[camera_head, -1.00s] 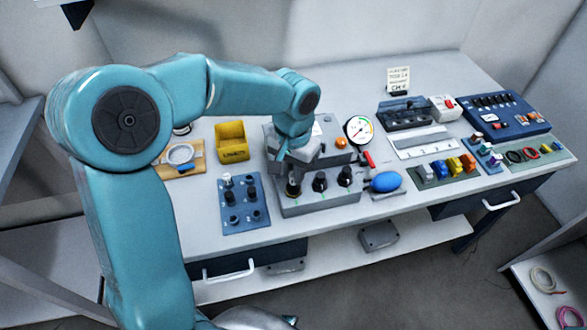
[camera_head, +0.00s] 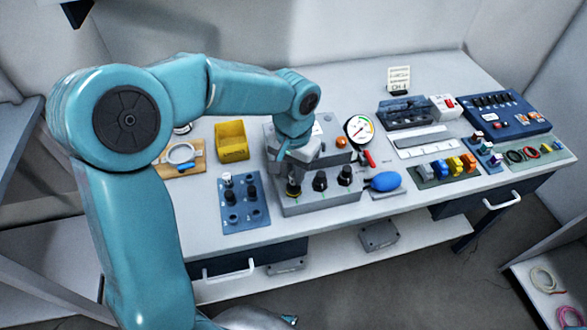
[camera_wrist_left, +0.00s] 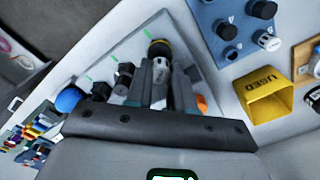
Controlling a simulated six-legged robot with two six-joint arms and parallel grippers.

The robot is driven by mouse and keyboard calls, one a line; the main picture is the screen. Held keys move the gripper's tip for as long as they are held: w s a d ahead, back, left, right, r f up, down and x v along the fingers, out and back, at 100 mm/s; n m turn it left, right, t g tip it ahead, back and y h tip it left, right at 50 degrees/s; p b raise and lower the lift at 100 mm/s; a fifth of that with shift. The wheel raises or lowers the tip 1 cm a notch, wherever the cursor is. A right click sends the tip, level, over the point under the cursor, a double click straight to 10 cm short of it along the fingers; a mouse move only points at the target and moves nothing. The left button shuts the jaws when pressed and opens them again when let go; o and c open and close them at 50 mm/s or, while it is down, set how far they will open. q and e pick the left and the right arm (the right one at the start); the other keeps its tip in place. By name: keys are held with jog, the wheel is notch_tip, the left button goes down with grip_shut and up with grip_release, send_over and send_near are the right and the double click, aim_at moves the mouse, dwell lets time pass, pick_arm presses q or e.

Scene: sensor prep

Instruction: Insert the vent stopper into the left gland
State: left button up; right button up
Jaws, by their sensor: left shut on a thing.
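My left gripper (camera_head: 292,178) points down over the leftmost gland (camera_head: 293,191) of the grey block (camera_head: 320,203). In the left wrist view the gripper (camera_wrist_left: 170,80) is shut on a small pale grey piece (camera_wrist_left: 160,66), which appears to be the vent stopper.
A blue plate (camera_head: 243,212) with several stoppers and a yellow bin (camera_head: 232,142) lie left of the block. A pressure gauge (camera_head: 359,129) and a blue bulb (camera_head: 385,181) are to the right. Coloured connectors and a blue panel (camera_head: 500,117) fill the bench's right side.

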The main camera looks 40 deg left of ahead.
pick_arm(q)
jog(key=shift+f+b, duration=0.8)
jog(key=shift+f, duration=0.2)
dwell(0.7)
jog(key=o, duration=1)
jog(key=shift+c, duration=0.2)
jog(key=shift+r+p, duration=2.95)
jog(key=shift+r, duration=0.65)
jog(key=shift+f, duration=0.1)
